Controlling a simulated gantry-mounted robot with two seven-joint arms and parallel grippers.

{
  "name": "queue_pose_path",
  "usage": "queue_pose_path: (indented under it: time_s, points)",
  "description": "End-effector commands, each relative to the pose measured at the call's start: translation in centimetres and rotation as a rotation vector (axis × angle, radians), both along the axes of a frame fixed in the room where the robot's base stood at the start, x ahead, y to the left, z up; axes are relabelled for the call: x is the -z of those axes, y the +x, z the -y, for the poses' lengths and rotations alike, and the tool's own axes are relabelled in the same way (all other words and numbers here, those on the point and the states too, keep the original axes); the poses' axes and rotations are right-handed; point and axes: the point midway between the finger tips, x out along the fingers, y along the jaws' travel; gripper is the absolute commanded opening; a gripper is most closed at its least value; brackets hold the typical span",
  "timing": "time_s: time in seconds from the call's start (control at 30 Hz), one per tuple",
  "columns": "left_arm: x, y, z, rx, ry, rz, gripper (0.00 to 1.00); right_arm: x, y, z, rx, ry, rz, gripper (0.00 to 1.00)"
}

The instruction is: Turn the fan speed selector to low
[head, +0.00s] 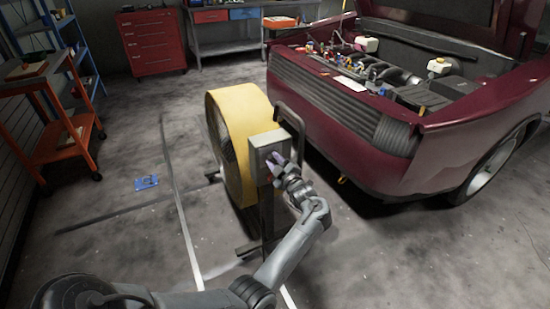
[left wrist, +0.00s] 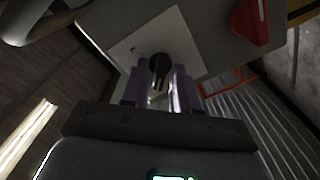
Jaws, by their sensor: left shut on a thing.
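The yellow drum fan (head: 238,125) stands on the floor in front of the car. A grey control box (head: 263,139) is on its side. In the left wrist view, the box face (left wrist: 120,40) carries a pale plate (left wrist: 188,52) with the dark fan speed selector knob (left wrist: 160,64) on it. My left gripper (head: 273,160) is at the box face. In the left wrist view, its two fingers (left wrist: 160,80) are shut on the selector knob, one on each side. Markings on the plate are too dark to read. My right gripper is not in view.
A red part (left wrist: 250,20) sticks out of the box near the selector. The maroon car (head: 400,165) with its hood open stands close on the right. An orange cart (head: 65,140) and a blue item (head: 146,182) are on the left, with open floor between.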

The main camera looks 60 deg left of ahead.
Motion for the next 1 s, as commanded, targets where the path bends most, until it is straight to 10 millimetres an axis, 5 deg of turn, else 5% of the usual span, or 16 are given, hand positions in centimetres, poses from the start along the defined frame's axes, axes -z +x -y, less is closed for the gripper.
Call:
queue_pose_path:
  time_s: [0.4, 1.0]
  points:
    - [-0.3, 0.0, 0.0, 0.0, 0.027, -0.321, 0.0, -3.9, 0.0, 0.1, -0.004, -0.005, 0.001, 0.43]
    - [0.0, 0.1, 0.0, 0.0, 0.044, -0.487, 0.0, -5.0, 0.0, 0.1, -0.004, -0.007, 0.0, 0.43]
